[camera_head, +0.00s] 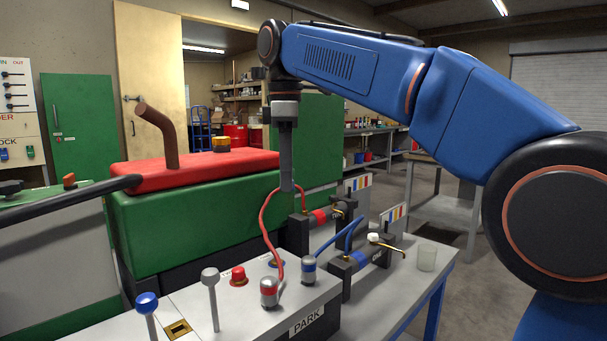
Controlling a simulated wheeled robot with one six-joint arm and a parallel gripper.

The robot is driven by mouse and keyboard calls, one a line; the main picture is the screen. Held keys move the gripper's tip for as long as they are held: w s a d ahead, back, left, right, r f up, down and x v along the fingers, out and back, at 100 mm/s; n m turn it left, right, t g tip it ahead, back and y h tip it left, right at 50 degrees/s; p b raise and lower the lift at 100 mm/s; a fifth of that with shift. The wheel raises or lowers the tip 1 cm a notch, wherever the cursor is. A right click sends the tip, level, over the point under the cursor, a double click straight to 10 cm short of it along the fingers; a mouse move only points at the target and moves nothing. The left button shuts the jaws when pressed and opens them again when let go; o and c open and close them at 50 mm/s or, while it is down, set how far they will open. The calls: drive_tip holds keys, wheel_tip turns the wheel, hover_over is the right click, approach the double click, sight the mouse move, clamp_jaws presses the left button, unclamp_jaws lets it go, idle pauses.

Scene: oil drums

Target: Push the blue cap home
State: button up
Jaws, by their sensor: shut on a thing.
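A silver cap with a blue band (309,269) stands on the grey panel at the front, with a blue hose (333,238) curving up from it to the right. Beside it, a silver cap with a red band (268,291) has a red hose (264,226) looping upward. My gripper (287,188) points straight down above and behind the caps, apart from the blue-banded one. Its narrow fingers are together, and the top of the red hose's loop passes at their tips. I cannot make out what is between them.
A red-banded coupling (320,217) and a blue-banded coupling (361,259) sit behind on the bench. A translucent cup (427,258) stands at right. A blue-knobbed lever (147,303), a grey-knobbed lever (210,277) and a red button (238,276) stand on the panel.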

drive_tip(key=a, duration=0.6)
drive_tip(key=shift+a, duration=0.15)
